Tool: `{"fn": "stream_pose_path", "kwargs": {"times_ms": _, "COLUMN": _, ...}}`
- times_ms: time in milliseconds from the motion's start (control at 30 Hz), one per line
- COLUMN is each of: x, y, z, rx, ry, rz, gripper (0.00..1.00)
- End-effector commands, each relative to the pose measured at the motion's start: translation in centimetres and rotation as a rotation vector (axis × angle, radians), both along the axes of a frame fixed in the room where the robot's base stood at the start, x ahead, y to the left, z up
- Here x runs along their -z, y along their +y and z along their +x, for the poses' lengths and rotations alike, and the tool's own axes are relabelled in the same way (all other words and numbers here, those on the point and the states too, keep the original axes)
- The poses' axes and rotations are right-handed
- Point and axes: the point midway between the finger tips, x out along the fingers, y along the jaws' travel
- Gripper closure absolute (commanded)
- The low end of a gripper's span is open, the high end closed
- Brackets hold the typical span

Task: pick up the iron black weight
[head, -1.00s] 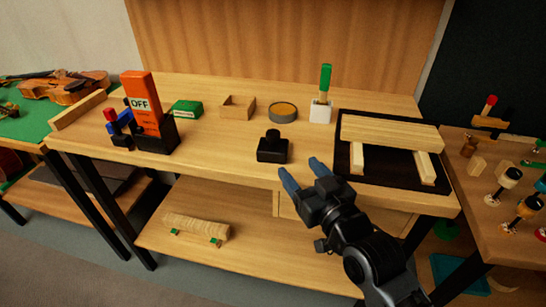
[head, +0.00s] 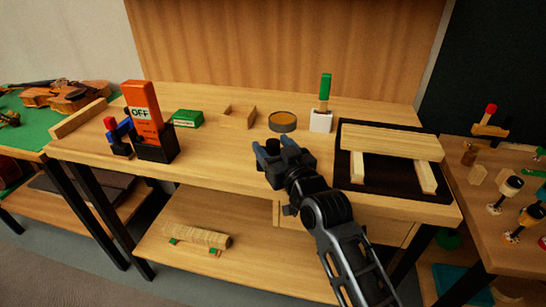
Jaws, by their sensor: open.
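The iron black weight is a dark block with a knob on top. It stands on the bench near its front edge, and my gripper now covers most of it. Only the weight's dark knob (head: 272,146) seems to show between the fingers. My gripper (head: 274,152) is open and right at the weight, with its fingers apart on either side of the knob. I cannot tell whether the fingers touch it.
A black holder (head: 157,150) with an orange OFF block (head: 143,108) stands left. Behind are a green box (head: 188,118), a wooden tray (head: 240,117), a round tin (head: 283,121) and a white pot (head: 321,121). A black mat (head: 400,188) with wooden bars lies right.

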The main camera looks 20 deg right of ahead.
Motion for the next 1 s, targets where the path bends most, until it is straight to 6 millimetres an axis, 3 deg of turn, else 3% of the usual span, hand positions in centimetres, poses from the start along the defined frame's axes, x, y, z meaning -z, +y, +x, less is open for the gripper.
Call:
{"fn": "stream_pose_path", "kwargs": {"times_ms": 233, "x": -0.02, "y": 0.02, "z": 0.14, "rx": 0.000, "ry": -0.001, "rz": 0.000, "gripper": 0.36}}
{"fn": "stream_pose_path", "kwargs": {"times_ms": 900, "x": 0.00, "y": 0.02, "z": 0.11, "rx": 0.000, "ry": 0.000, "rz": 0.000, "gripper": 1.00}}
{"fn": "stream_pose_path", "kwargs": {"times_ms": 1000, "x": 0.00, "y": 0.02, "z": 0.11, "rx": 0.000, "ry": 0.000, "rz": 0.000, "gripper": 1.00}}
